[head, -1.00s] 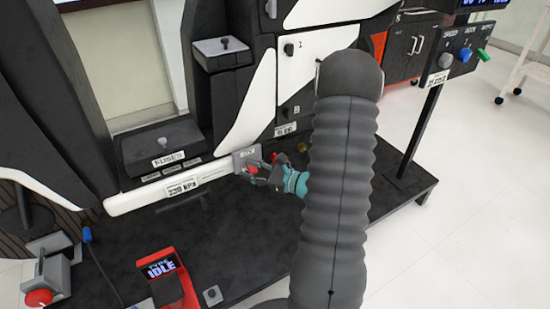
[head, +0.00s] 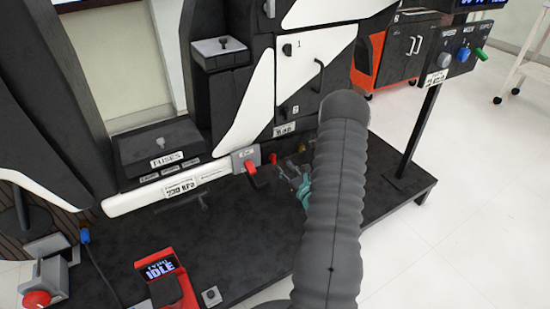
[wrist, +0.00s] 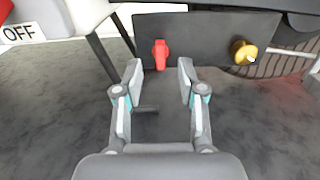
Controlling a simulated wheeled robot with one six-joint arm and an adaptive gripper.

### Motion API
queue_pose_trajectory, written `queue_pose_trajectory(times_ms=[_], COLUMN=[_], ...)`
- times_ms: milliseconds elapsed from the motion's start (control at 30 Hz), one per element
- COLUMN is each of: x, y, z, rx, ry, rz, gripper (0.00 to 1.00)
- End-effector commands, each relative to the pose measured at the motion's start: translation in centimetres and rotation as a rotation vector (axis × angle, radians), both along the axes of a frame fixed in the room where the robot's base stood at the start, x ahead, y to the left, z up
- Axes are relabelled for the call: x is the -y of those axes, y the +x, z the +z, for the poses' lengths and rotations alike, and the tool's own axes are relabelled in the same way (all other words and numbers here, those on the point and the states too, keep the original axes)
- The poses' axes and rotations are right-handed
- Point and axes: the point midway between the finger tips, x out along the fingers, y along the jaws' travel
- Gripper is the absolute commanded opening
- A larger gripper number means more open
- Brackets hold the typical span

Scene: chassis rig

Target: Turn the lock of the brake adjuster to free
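A small red lever (wrist: 160,55) stands upright on a dark panel (wrist: 205,30) in the wrist view, with a yellow knob (wrist: 240,50) to its right. I take these for the lock and brake adjuster; no label on them is readable. In the head view the red lever (head: 273,158) and yellow knob (head: 302,147) are small. My gripper (wrist: 160,78) is open and empty, its fingertips either side of the red lever's line and apparently short of it. In the head view my gripper (head: 297,183) is partly hidden by my arm.
A grey plate (head: 238,158) with a larger red handle (head: 252,167) is left of my gripper; its OFF label (wrist: 19,33) shows in the wrist view. A black platform (head: 230,240) lies below. A post with a control box (head: 462,55) stands right.

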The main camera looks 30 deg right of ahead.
Motion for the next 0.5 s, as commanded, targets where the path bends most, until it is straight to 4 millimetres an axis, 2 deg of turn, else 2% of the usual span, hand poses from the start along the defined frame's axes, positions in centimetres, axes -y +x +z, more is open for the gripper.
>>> queue_pose_trajectory(times_ms=[200, 500], x=[0.2, 0.4], y=[4.1, 7.1], z=[0.0, 0.0], rx=[0.001, -0.001], ry=[-0.001, 0.001], rz=[0.002, 0.001], gripper=[0.40, 0.40])
